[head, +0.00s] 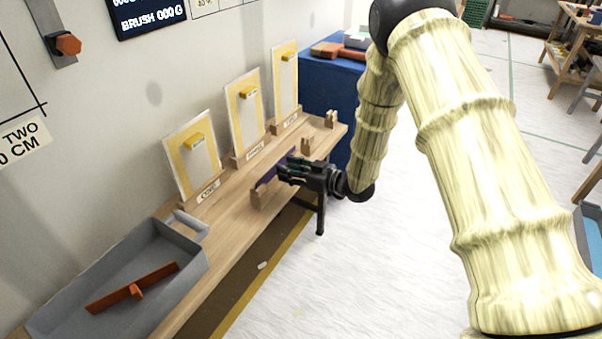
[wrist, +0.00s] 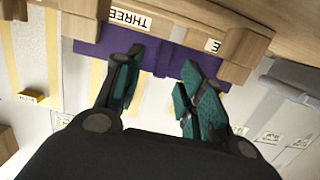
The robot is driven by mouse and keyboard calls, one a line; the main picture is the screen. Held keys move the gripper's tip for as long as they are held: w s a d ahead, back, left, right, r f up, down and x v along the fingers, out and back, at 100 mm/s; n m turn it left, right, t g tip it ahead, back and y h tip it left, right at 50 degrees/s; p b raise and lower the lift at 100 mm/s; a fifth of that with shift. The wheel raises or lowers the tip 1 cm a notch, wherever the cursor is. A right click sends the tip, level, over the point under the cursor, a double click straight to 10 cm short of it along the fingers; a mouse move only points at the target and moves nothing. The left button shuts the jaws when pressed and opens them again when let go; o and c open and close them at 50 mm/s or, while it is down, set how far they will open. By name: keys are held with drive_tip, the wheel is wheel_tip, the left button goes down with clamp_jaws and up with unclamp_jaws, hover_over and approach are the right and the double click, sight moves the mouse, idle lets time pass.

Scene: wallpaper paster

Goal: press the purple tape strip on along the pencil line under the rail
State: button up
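The purple tape strip (wrist: 160,57) runs across the wrist view, near two wooden blocks, a right one (wrist: 246,50) and a left one (wrist: 82,27). Part of it shows beside my gripper in the head view (head: 263,183). My gripper (wrist: 160,62) is open, with its teal-padded fingers apart and overlapping the strip in view; I cannot tell whether they touch it. In the head view my gripper (head: 290,168) is over the bench's front edge. Three upright boards (head: 193,160) with yellow bands and small yellow bars stand behind. I cannot make out the pencil line.
The wooden bench (head: 225,218) runs along the wall. A grey tray (head: 75,290) with an orange-brown tool (head: 133,290) in it is at its near end. A wooden peg block (head: 330,118) stands toward the far end. A blue cabinet (head: 330,85) is beyond.

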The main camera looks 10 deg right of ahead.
drive_tip(key=shift+x, duration=0.75)
clamp_jaws()
drive_tip(key=shift+r, duration=0.1)
wheel_tip(320, 180, up, 7)
drive_tip(key=p, duration=0.5)
idle(0.6)
drive_tip(key=shift+s+a, duration=0.1)
idle(0.3)
